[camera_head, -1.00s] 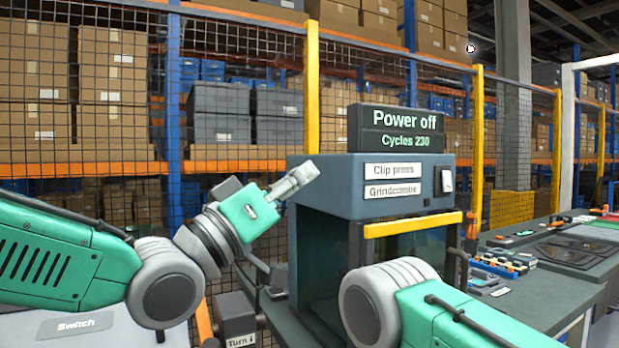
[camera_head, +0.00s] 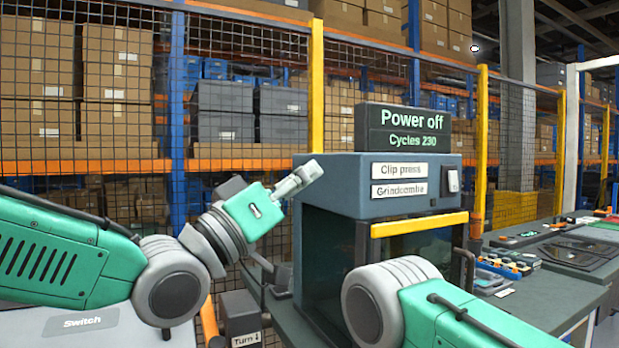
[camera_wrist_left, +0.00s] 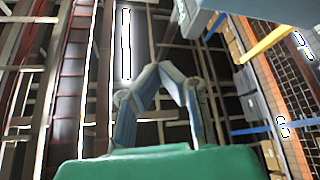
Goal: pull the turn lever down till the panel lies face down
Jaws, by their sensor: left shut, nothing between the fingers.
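In the head view a dark box labelled "Turn" with a down arrow (camera_head: 241,322) stands at the lower middle-left, below my left arm. My left gripper (camera_head: 312,172) is shut and empty, raised in front of the top left corner of the clip press. It points up and to the right, well above the Turn box.
The clip press (camera_head: 330,190) stands on a dark bench, with a "Power off" display (camera_head: 405,120) on top and a yellow bar (camera_head: 420,224) across its front. A "Switch" plate (camera_head: 82,321) lies at lower left. A mesh fence (camera_head: 255,60) stands behind.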

